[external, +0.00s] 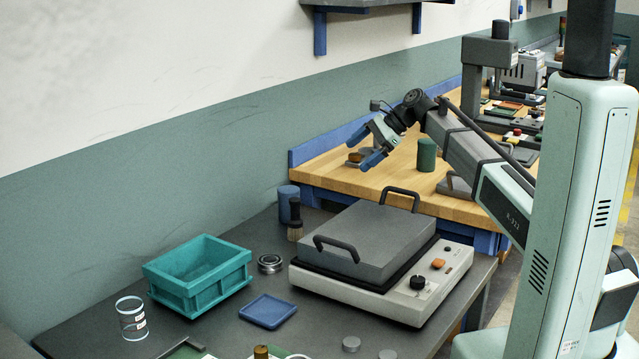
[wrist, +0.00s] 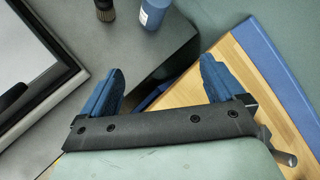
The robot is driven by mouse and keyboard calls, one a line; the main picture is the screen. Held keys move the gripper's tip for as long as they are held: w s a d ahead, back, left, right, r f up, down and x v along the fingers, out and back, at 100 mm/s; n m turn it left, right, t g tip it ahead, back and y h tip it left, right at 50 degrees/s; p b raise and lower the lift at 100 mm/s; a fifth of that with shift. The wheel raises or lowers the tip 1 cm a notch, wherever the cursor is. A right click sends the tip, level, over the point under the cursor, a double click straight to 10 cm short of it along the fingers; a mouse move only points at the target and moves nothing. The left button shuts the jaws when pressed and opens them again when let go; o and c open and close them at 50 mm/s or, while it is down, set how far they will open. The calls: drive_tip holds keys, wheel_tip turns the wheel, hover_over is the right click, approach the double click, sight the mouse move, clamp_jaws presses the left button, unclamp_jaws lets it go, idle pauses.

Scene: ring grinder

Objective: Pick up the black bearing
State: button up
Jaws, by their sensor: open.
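A dark ring-shaped bearing (external: 270,263) with a shiny metal face lies flat on the grey table in the external view, between the teal bin and the machine with the grey lid. It does not show in the wrist view. My gripper (external: 365,148) is open and empty, raised in the air well above and to the right of the bearing. In the wrist view my gripper (wrist: 161,68) has its two blue fingers spread apart with nothing between them.
A teal bin (external: 197,285) stands left of the bearing and a machine with a handled grey lid (external: 368,240) stands right. A brush (external: 295,222) and blue cylinder (external: 287,203) stand behind. A blue tray (external: 267,311) lies in front. A clear jar (external: 131,319) stands at left.

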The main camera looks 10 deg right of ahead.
drive_tip(key=s+a+f+g+h, duration=0.2)
drive_tip(key=s+a+f+g, duration=0.1)
drive_tip(key=s+a, duration=0.8)
drive_tip(key=n+g+h, duration=0.1)
drive_tip(key=g+h, duration=0.1)
approach(270, 259)
drive_tip(key=f, duration=0.1)
drive_tip(key=s+f, duration=0.1)
drive_tip(key=f, duration=0.1)
drive_tip(key=shift+s+a+f, duration=0.1)
drive_tip(key=shift+s+f, duration=0.05)
drive_tip(key=shift+f, duration=0.15)
drive_tip(key=shift+t, duration=0.3)
drive_tip(key=shift+s+a+f, duration=0.25)
drive_tip(key=shift+a+f, duration=0.65)
drive_tip(key=shift+f, duration=0.15)
drive_tip(key=shift+s+a+f, duration=0.2)
drive_tip(key=shift+a+f, duration=0.65)
drive_tip(key=shift+f, duration=0.15)
drive_tip(key=shift+c, duration=0.3)
drive_tip(key=c, duration=1.3)
drive_tip(key=shift+o, duration=0.2)
